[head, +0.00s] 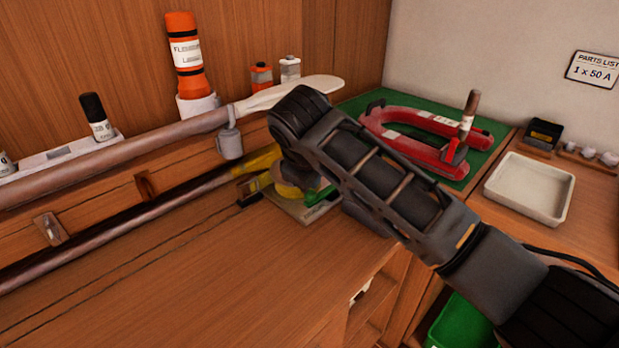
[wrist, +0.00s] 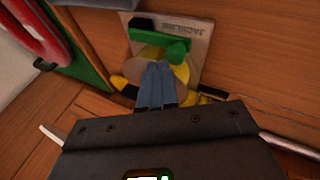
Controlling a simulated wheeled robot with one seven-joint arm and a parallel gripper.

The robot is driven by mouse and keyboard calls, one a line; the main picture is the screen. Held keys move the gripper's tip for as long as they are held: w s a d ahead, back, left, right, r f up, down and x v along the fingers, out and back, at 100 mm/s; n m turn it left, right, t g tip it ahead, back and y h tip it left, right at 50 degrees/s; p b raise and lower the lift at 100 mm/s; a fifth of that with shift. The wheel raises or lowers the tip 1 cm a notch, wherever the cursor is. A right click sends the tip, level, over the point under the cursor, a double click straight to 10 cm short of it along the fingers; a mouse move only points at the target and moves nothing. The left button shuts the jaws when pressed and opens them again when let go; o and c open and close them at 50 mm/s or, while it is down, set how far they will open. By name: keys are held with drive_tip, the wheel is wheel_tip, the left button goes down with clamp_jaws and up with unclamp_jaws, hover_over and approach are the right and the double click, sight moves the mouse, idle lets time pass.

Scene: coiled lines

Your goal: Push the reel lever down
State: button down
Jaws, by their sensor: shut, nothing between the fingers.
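The reel stands on a pale metal plate (wrist: 192,28) with a dark label. The reel's yellow drum (wrist: 146,51) shows in the wrist view partly behind my fingers. A green lever (wrist: 160,40) lies across the reel. My gripper (wrist: 157,68) is shut and empty, its blue-grey fingertips over the drum, just short of the green lever. I cannot tell whether they touch. In the head view the reel (head: 286,190) and its plate (head: 297,207) show below my wrist, which hides most of the reel and my fingers.
A red clamp-like tool (head: 400,135) lies on a green mat (head: 480,165) behind my arm. A white tray (head: 530,187) stands to the right. A long pole (head: 120,168) runs along the left. The wooden bench (head: 190,280) in front is clear.

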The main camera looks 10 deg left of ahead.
sight(314, 194)
drive_tip(key=shift+w+d, duration=0.2)
drive_tip(key=shift+w, duration=0.05)
drive_tip(key=shift+r, duration=0.1)
drive_tip(key=shift+r+p, duration=0.5)
drive_tip(key=shift+p, duration=0.1)
wheel_tip(314, 194, up, 4)
drive_tip(key=p, duration=0.3)
drive_tip(key=shift+s+f, duration=0.1)
drive_tip(key=shift+f, duration=0.1)
drive_tip(key=s+b+v, duration=0.1)
drive_tip(key=v, duration=0.8)
drive_tip(key=shift+a+f+b, duration=0.2)
drive_tip(key=shift+a+b, duration=0.15)
drive_tip(key=shift+a, duration=0.05)
drive_tip(key=shift+s, duration=0.1)
